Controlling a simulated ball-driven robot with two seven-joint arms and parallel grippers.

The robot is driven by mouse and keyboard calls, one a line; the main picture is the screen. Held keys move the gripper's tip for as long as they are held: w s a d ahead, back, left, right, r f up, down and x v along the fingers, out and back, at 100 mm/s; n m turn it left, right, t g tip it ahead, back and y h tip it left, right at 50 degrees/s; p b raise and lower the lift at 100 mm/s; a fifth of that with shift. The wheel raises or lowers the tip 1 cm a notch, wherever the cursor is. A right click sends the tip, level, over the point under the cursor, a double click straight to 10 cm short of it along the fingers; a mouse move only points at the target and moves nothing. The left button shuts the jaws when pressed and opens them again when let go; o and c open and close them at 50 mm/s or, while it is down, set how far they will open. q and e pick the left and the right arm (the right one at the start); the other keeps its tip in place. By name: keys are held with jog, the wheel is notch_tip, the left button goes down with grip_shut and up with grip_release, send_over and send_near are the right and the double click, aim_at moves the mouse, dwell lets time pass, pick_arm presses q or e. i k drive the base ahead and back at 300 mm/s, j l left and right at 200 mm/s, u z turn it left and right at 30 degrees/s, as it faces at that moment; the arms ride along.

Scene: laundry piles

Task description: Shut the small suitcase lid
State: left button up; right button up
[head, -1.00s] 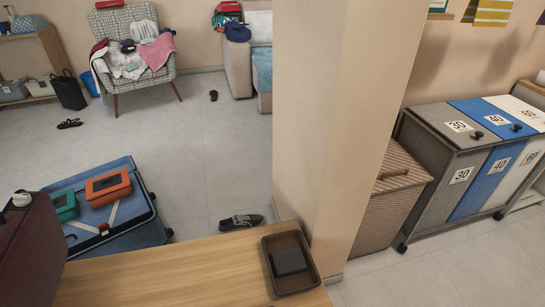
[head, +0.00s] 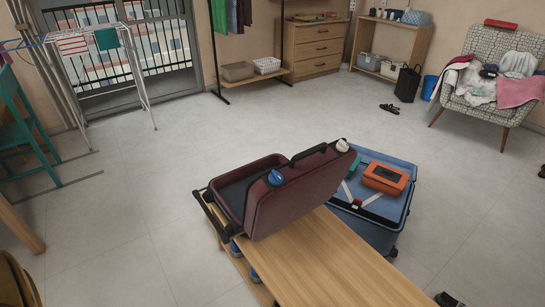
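The small suitcase (head: 230,185) is maroon and lies on the left end of a wooden bench in the head view. Its lid (head: 300,195) stands up, tilted open, with a black handle along its top edge. Part of the dark inside of the base shows behind the lid.
The wooden bench (head: 335,265) is bare to the right of the suitcase. A larger open blue suitcase (head: 385,225) on the floor behind it holds an orange case (head: 386,178). A drying rack (head: 125,60) stands far left. Wide floor is clear on the left.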

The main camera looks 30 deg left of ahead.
aim_at(312, 176)
jog(key=l+u, duration=0.2)
jog(key=u, duration=0.55)
